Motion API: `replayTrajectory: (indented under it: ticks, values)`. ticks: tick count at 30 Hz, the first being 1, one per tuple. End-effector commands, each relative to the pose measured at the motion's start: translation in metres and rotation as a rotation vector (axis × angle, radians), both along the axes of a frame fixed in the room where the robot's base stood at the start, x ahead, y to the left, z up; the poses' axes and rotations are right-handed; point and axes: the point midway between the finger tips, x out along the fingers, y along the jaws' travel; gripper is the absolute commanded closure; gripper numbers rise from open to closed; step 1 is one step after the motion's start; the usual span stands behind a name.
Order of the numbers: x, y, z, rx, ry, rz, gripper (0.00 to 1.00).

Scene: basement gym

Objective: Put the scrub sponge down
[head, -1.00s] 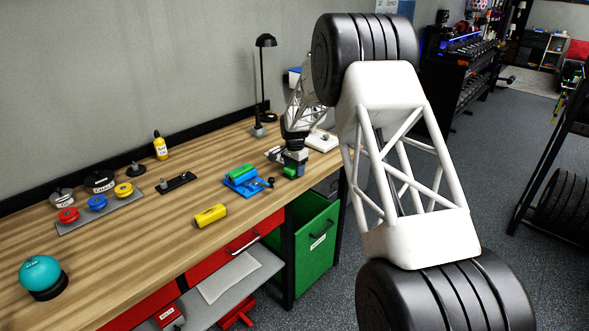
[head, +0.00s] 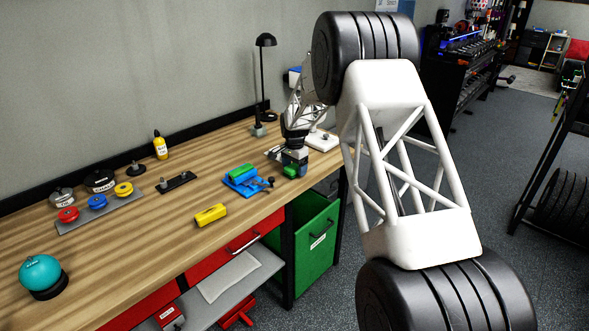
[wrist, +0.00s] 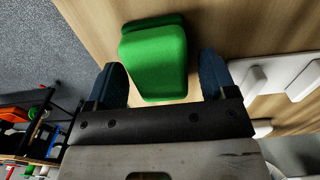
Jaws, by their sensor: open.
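The green scrub sponge (wrist: 154,58) lies on the wooden bench top in the wrist view, between the two dark blue fingers of my gripper (wrist: 160,76). The fingers stand apart, with a narrow gap showing on the right side of the sponge. In the head view the sponge (head: 291,170) shows as a small green patch under my gripper (head: 292,160), near the front right edge of the bench. My gripper is open around it.
A blue vise (head: 240,184) with a green block (head: 242,171) stands just left of my gripper. A yellow block (head: 211,215) lies near the front edge. A white object (head: 322,141) and a black lamp (head: 264,85) are behind. A green bin (head: 316,240) hangs below the edge.

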Motion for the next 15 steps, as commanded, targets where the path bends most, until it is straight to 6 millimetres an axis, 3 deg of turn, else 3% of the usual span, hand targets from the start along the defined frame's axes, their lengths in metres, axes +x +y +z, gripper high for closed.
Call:
replayTrajectory:
  ticks: [8,15]
  values:
    - [0.0,0.0,0.032,0.001,-0.002,0.0,0.22]
    - [0.0,0.0,0.072,0.0,-0.003,0.0,0.22]
